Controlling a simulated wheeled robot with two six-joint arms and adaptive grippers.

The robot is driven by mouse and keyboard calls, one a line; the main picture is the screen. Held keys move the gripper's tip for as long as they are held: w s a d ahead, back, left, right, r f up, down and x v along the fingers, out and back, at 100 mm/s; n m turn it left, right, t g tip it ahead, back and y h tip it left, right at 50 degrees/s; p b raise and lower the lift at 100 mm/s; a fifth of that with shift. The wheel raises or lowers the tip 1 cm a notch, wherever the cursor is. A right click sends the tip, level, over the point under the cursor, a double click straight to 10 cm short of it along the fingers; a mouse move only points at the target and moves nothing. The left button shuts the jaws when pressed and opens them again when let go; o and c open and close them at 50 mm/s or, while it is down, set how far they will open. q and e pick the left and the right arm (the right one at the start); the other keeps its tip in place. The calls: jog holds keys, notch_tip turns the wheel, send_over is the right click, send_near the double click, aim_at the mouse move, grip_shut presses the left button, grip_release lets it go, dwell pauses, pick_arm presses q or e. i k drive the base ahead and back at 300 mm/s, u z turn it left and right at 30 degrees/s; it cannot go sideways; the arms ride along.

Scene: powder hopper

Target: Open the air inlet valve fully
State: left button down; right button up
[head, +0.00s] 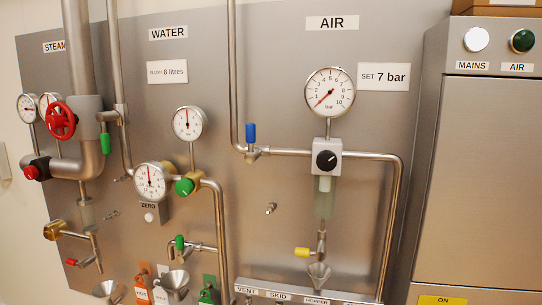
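The air line's blue-handled valve (251,134) sits on the pipe at the left of the AIR section, below and left of the AIR label (332,23). Its blue lever points upward, across the horizontal pipe (285,153) that runs right from it. The air gauge (330,92) has its red needle at the lower left, near zero. Below it is a regulator with a black knob (326,160). Neither of my grippers shows in the head view.
A SET 7 bar label (384,77) is right of the gauge. A yellow-handled valve (303,252) sits low under the regulator. Water gauges, green handles and a red steam wheel (60,121) are at left. A grey cabinet (490,180) stands at right.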

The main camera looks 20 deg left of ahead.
aim_at(253, 154)
jog(key=z, duration=1.75)
jog(key=i, duration=0.8)
jog(key=u, duration=2.8)
